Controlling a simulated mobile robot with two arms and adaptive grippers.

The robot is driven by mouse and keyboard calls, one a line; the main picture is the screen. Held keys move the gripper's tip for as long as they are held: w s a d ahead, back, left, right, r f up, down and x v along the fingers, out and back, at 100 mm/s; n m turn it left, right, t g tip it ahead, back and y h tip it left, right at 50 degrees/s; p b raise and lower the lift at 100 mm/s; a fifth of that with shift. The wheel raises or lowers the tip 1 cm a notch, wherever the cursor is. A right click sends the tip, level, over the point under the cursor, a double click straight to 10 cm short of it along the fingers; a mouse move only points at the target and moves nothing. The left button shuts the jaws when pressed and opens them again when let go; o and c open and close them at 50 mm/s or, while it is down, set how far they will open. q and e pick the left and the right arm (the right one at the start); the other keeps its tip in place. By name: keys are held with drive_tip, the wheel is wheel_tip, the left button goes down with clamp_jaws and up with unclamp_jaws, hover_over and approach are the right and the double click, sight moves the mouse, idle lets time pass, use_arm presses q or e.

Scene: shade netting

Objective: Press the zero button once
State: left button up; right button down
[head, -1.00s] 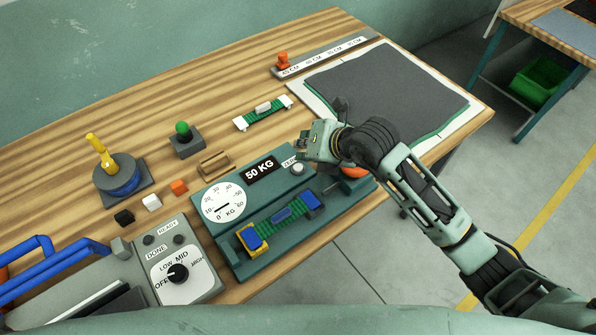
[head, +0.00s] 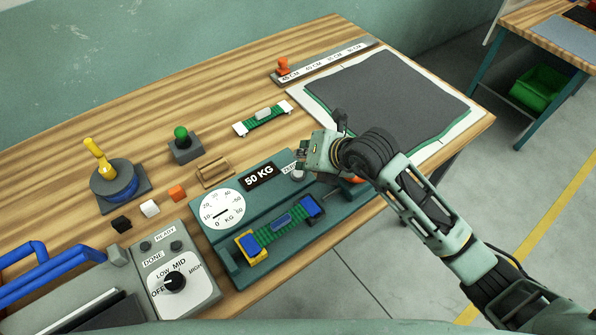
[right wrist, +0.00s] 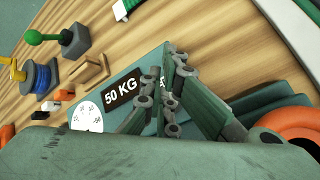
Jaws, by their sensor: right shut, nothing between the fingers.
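The teal scale (head: 222,250) has a round dial (head: 222,209), a "50 KG" sign (head: 262,176) and a partly covered "ZERO" label (head: 290,168). The small grey zero button (head: 298,177) is partly hidden below my right gripper. My right gripper (head: 304,158) is shut and empty, close above the button and label; I cannot tell whether it touches the button. In the right wrist view the fingers (right wrist: 163,82) stand over the scale beside the "50 KG" sign (right wrist: 121,92), and the button is hidden. My left gripper is not in view.
A green strap (head: 278,226) lies on the scale's front. An orange round part (right wrist: 283,128) shows at the scale's right end. A control box with a knob (head: 174,280) is on the left. A dark mat (head: 390,95) lies behind my right arm.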

drive_tip(key=shift+f, duration=0.1)
idle(0.5)
drive_tip(key=shift+f+b, duration=0.35)
drive_tip(key=shift+b, duration=0.05)
drive_tip(key=shift+f+b, duration=0.45)
drive_tip(key=shift+f, duration=0.1)
idle(0.5)
drive_tip(key=shift+r, duration=0.15)
idle(0.3)
drive_tip(key=shift+r+p, duration=0.75)
drive_tip(key=shift+r, duration=0.05)
wheel_tip(320, 180, up, 5)
drive_tip(key=p, duration=0.3)
drive_tip(key=shift+p, duration=0.3)
idle(0.4)
